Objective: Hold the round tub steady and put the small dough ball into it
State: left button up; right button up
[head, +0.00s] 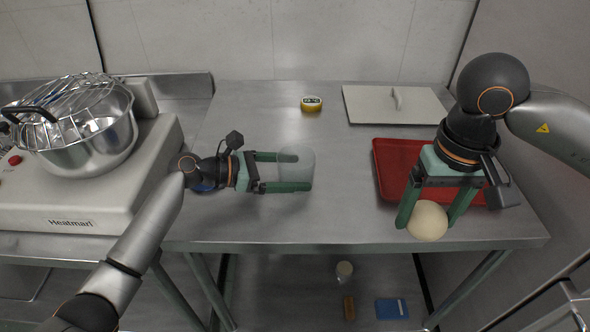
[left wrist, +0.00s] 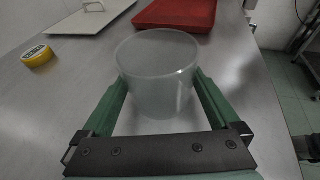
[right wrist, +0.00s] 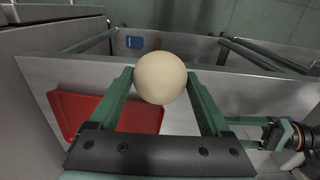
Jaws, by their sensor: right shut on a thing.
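The round tub (head: 296,158) is translucent and stands upright on the steel table; it also shows in the left wrist view (left wrist: 157,70). My left gripper (head: 303,171) is low over the table, its green fingers spread on either side of the tub. I cannot tell whether they touch it. The tub looks empty. The dough ball (head: 427,221) is pale and round, and also shows in the right wrist view (right wrist: 160,78). My right gripper (head: 429,217) is shut on it, over the table's front right part, with the fingers pointing down.
A red tray (head: 389,165) lies behind my right gripper. A pale board with a handle (head: 365,107) and a yellow timer (head: 311,104) are at the back. A Heatmari appliance (head: 120,200) with a steel pot (head: 95,150) stands at left. The table between the grippers is clear.

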dwell(0.6)
jog(key=w+a+r+m, duration=0.2)
jog(key=w+a, duration=0.6)
jog(key=w, duration=0.3)
jog(key=m, duration=0.4)
send_near(296, 145)
jog(key=shift+s+f, duration=0.25)
jog(key=shift+s, duration=0.35)
jog(key=shift+s+f, duration=0.3)
jog(key=shift+s, duration=0.35)
jog(key=shift+s+f, duration=0.25)
jog(key=shift+s, duration=0.35)
jog(key=shift+f, duration=0.1)
jog(key=shift+f, duration=2.1)
jog(key=shift+f, duration=0.4)
jog(key=o, duration=1.2)
